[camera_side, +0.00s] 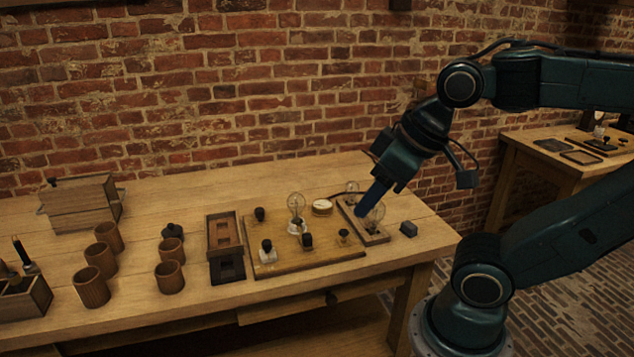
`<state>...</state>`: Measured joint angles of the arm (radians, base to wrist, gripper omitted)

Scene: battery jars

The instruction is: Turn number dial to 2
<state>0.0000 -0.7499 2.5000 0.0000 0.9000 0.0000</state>
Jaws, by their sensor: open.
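A small round cream-faced disc with a brass rim (322,207) sits on the back right part of the wooden board (280,268). It looks like a dial or gauge, but its marks are too small to read, so I cannot tell what number it shows. My gripper (364,211) points down and to the left over a narrow wooden block (374,238) at the board's right end. Its blue fingers are open and hold nothing visible. They partly hide the block.
A clear bulb (296,208) stands upright left of the disc, and other bulbs stand by my gripper. A small dark block (408,229) lies to the right. Brown jars (91,287), a dark tray (225,248) and a wooden box (82,205) stand left. The back of the table is clear.

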